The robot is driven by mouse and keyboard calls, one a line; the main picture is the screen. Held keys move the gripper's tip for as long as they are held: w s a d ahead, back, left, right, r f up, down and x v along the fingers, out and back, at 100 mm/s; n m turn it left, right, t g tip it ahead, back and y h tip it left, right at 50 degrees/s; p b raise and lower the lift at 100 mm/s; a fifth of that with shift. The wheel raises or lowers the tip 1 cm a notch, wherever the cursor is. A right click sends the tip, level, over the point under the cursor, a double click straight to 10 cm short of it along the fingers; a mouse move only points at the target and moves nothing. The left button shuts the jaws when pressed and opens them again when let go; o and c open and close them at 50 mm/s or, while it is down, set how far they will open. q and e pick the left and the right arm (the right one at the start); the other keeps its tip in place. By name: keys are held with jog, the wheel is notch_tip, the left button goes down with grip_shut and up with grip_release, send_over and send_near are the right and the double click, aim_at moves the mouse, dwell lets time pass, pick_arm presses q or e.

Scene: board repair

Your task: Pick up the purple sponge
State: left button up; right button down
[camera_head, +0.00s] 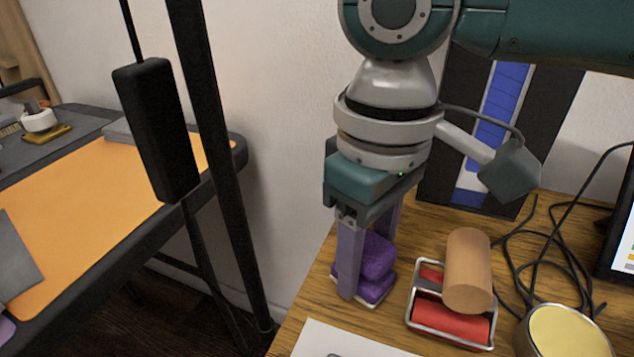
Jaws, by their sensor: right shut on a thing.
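The purple sponge (378,256) is at the left part of the wooden table, between the fingers of my right gripper (366,262). My right gripper points down and is shut on the sponge. A second purple piece (374,288) lies under it, on a small light-rimmed tray or holder (367,304). I cannot tell whether the held sponge touches the piece below. The near finger hides part of the sponge's left side. My left gripper is not in view.
Close right stands a metal holder (411,320) with a red pad (450,318) and a wooden cylinder (467,270). A yellow-topped round tin (566,333), loose black cables (540,255) and a white sheet (340,340) are nearby. An orange-topped bench (95,215) is left.

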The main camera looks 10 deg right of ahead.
aim_at(368, 240)
jog(key=shift+r, duration=0.35)
notch_tip(368, 240, up, 8)
jog(key=p, duration=0.3)
jog(key=shift+r, duration=0.65)
jog(key=c, duration=1)
grip_release()
jog(key=c, duration=0.5)
jog(key=shift+c, duration=0.2)
